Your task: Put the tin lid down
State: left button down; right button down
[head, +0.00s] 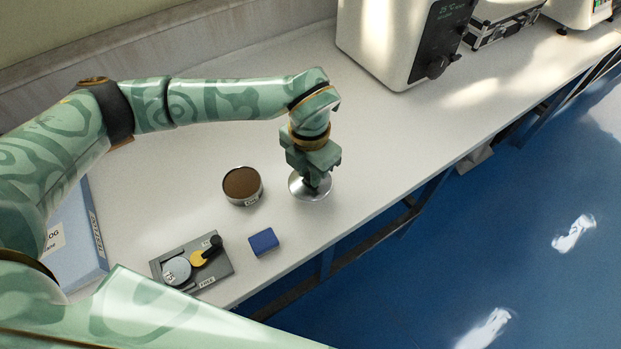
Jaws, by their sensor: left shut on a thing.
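The tin lid (300,190) is a round, shiny silver disc at the middle of the white bench. My left gripper (315,181) points down over it and is shut on it; the fingertips partly hide the lid's middle. The lid looks level and is at or very near the bench top; I cannot tell whether it touches. An open round tin (242,186) with brown contents and a small label stands just left of the lid. My right gripper is not in view.
A blue block (263,241) and a grey tray (214,277) with round pieces lie near the front edge. A blue box (88,240) is at the left. A white machine (385,40) stands at the back. The bench (420,130) right of the lid is clear.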

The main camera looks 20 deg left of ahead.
pick_arm(q)
jog(key=f, duration=0.1)
jog(key=f+b, duration=0.1)
jog(key=f, duration=0.2)
jog(key=shift+w+a+b, duration=0.1)
jog(key=shift+w+b, duration=0.15)
jog(key=shift+b, duration=0.05)
jog(key=shift+r, duration=0.1)
jog(key=c, duration=1.3)
grip_release()
notch_tip(320, 180, up, 12)
jog(key=p, duration=0.4)
jog(key=shift+s, duration=0.1)
